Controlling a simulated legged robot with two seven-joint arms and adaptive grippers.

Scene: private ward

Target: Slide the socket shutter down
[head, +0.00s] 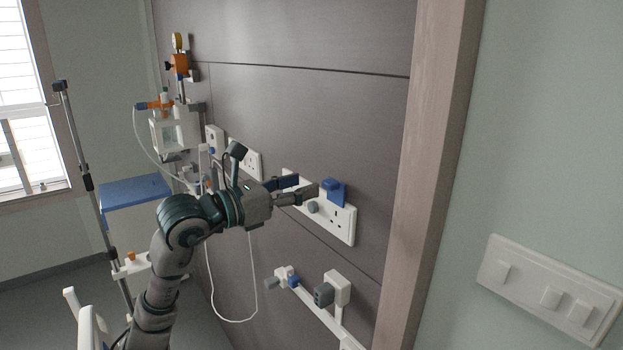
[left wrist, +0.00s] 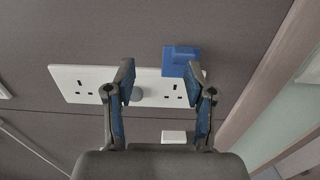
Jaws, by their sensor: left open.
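The socket shutter (head: 336,188) is a blue plate with a raised block, at the upper edge of the white socket panel (head: 345,226) on the wall. In the left wrist view the shutter (left wrist: 181,58) sits above the right-hand socket holes, which are uncovered. My left gripper (head: 308,187) is open and empty in front of the panel, just left of the shutter in the head view. In the left wrist view its fingers (left wrist: 160,78) are spread; the right fingertip overlaps the shutter's lower right part. I cannot tell whether they touch. My right gripper is out of view.
A grey round knob (left wrist: 135,93) is on the panel between the sockets. Below, a white rail (head: 308,305) carries fittings, and a white cable (head: 254,285) hangs from the wall. A wooden post (head: 431,150) stands right of the panel. Medical equipment (head: 175,128) hangs at left.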

